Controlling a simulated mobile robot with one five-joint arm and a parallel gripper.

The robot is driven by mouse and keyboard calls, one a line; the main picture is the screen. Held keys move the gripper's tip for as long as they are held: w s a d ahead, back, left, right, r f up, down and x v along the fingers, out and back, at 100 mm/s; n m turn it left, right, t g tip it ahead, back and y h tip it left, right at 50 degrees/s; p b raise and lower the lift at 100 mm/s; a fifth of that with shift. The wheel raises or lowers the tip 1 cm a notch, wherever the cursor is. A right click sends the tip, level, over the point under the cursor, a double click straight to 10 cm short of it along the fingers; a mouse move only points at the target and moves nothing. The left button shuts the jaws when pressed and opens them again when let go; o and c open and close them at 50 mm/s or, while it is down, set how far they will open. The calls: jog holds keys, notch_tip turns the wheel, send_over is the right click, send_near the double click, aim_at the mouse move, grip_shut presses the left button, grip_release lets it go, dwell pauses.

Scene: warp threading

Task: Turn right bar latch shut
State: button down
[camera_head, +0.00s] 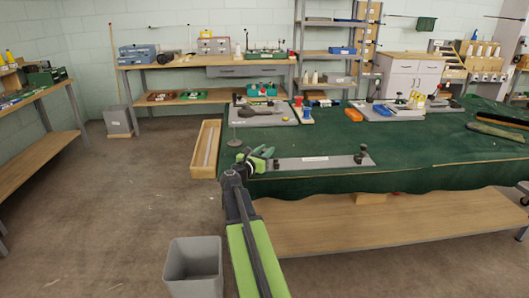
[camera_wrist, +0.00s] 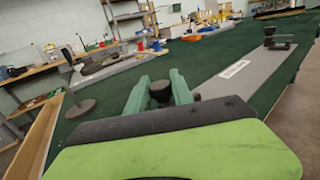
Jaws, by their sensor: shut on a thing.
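A long grey plate (camera_head: 315,162) with a white label lies along the near edge of the green-covered table. A dark latch knob (camera_head: 361,153) stands on its picture-right end; it shows at the far end in the wrist view (camera_wrist: 277,40). Another dark latch knob (camera_wrist: 160,90) is at the near end, between the green fingers of my gripper (camera_wrist: 161,84). My gripper (camera_head: 257,160) is shut on this knob at the plate's picture-left end. The fingers and wrist hide the lower part of that latch, so its turn angle cannot be told.
A wooden tray (camera_head: 197,150) sits at the table's picture-left edge, near a round-based stand (camera_head: 234,142). Grey boards with tools lie farther back on the green cloth (camera_head: 420,145). A grey bin (camera_head: 193,268) stands on the floor beside my arm. The cloth beyond the plate is mostly clear.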

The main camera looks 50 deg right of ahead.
jog(key=shift+w, duration=0.1)
jog(key=c, duration=1.1)
grip_release()
jog(key=shift+a, duration=0.1)
